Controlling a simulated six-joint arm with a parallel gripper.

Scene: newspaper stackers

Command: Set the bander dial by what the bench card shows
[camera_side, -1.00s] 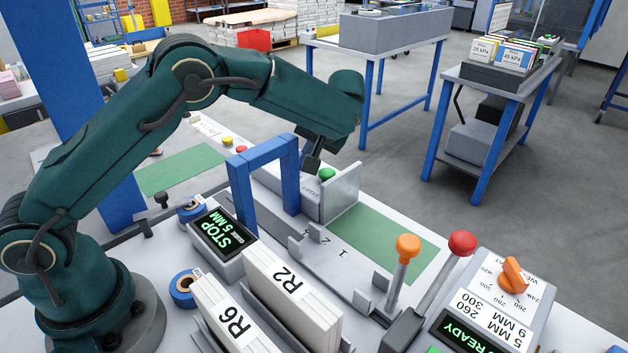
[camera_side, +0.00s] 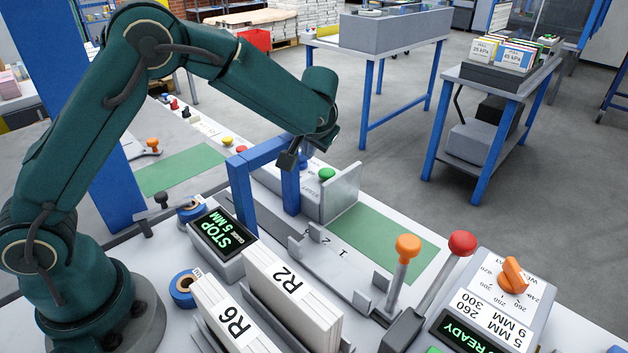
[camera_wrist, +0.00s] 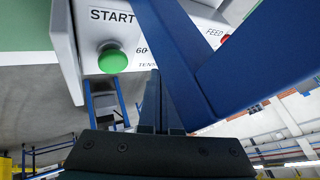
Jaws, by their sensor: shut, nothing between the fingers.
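An orange dial (camera_side: 512,275) sits on a grey panel at the right, inside a ring of numbers. A white card-like label (camera_side: 492,318) below it pairs 5 MM with 260 and 9 MM with 300; its print is upside down. I cannot read the dial's exact setting. A blue arch (camera_side: 243,195) stands mid-bench. My gripper (camera_wrist: 157,78) is shut and empty, close to the arch (camera_wrist: 185,60) in the wrist view. It is far from the orange dial. In the wrist view, a white box by the arch bears START, FEED and partly hidden "60" and "TENS" print.
A green button (camera_side: 327,174) is on the box beside the arch. A small display (camera_side: 219,231) reads STOP, 5 MM. Orange-topped (camera_side: 408,246) and red-topped (camera_side: 462,243) levers rise left of the dial panel.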

